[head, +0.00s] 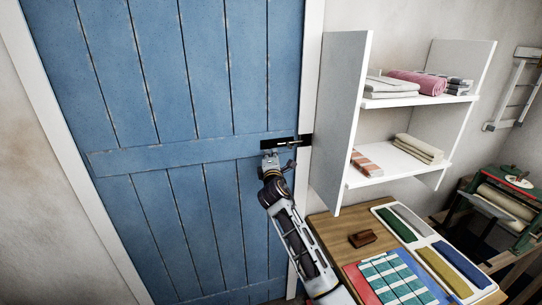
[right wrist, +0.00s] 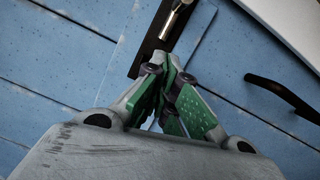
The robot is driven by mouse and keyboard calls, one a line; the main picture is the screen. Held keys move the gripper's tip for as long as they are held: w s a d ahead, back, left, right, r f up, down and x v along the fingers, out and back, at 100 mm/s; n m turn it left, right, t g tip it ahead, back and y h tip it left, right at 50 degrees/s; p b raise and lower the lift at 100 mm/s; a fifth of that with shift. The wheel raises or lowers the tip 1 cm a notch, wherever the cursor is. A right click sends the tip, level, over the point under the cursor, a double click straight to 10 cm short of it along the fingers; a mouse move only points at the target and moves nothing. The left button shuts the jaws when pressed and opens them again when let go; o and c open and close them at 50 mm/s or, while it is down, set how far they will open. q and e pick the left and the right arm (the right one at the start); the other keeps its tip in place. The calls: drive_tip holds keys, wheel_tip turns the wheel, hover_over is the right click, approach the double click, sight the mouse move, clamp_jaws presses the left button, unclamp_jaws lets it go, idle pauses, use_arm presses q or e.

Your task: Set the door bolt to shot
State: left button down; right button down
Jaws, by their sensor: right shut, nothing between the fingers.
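The door bolt (head: 284,142) is a dark plate with a metal bar, mounted level at the right edge of the blue door (head: 150,100). In the right wrist view the bolt (right wrist: 176,22) shows as a shiny bar on a dark plate, just beyond my fingertips. My right gripper (head: 270,156) is shut and empty, just below the bolt's left part. Its green-padded fingers (right wrist: 165,78) are together in the right wrist view. I cannot tell whether they touch the bolt or how far the bar reaches toward the frame. My left gripper is out of view.
The white door frame (head: 311,70) runs beside the bolt. White shelves (head: 405,100) with folded cloths stand close to its right. Below is a wooden table (head: 335,230) with a brown block (head: 362,239) and coloured cloths. A dark handle (right wrist: 282,94) crosses the right wrist view.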

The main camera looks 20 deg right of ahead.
drive_tip(key=b+v, duration=0.1)
drive_tip(key=v, duration=0.8)
drive_tip(key=shift+s+b, duration=0.35)
drive_tip(key=shift+d, duration=0.1)
idle(0.6)
